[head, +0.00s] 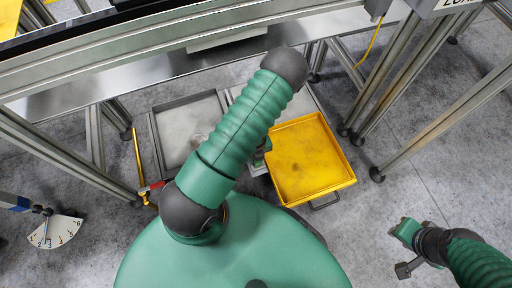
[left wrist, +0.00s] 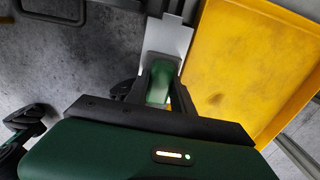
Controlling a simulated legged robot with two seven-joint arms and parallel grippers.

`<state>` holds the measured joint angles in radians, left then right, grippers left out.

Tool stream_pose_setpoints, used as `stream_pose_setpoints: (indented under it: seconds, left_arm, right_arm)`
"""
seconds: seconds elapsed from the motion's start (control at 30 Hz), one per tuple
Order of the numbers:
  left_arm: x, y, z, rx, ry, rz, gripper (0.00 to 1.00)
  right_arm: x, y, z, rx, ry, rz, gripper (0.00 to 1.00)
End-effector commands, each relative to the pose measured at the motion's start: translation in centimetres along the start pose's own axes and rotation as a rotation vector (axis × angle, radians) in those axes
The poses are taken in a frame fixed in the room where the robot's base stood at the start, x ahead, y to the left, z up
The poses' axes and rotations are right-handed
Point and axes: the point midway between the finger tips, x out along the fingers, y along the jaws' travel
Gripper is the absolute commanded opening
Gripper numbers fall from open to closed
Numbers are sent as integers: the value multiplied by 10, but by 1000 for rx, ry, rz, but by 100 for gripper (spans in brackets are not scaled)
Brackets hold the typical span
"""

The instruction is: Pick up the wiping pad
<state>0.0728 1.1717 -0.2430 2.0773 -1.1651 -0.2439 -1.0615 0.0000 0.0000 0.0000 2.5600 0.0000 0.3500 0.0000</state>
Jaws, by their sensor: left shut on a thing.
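My left gripper (left wrist: 157,88) is shut on a small green piece (left wrist: 158,82), which I take to be the wiping pad. Most of the piece is hidden by the fingers and the wrist housing. In the head view my left gripper (head: 262,150) shows only in part behind my forearm, at the left edge of the yellow tray (head: 310,192). My right gripper (head: 406,252) hangs over the floor at the lower right, apart from the trays; its jaw opening is not clear.
A grey tray (head: 158,150) lies left of my left arm, and a pale surface (left wrist: 167,40) lies beyond the gripper. Metal frame legs (head: 95,138) stand on both sides. A white dial fan (head: 56,232) is at lower left. Open floor lies at the lower right.

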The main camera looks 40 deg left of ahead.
Motion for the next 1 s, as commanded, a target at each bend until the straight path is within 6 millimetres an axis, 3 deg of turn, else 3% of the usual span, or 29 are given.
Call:
stream_pose_setpoints:
  seconds: [0.23,0.47,0.6,1.0]
  left_arm:
    - [-8,0,-1,1,2,1,0]
    - [-42,0,0,1,0,0,0]
    - [-36,25,-16,6,3,8,0]
    - [-51,123,-70,2,0,7,0]
  right_arm:
    - [-8,0,-2,0,0,0,32]
    - [-34,0,-8,0,0,0,32]
    - [-24,0,-6,0,0,0,32]
    - [-51,0,-12,0,0,0,32]
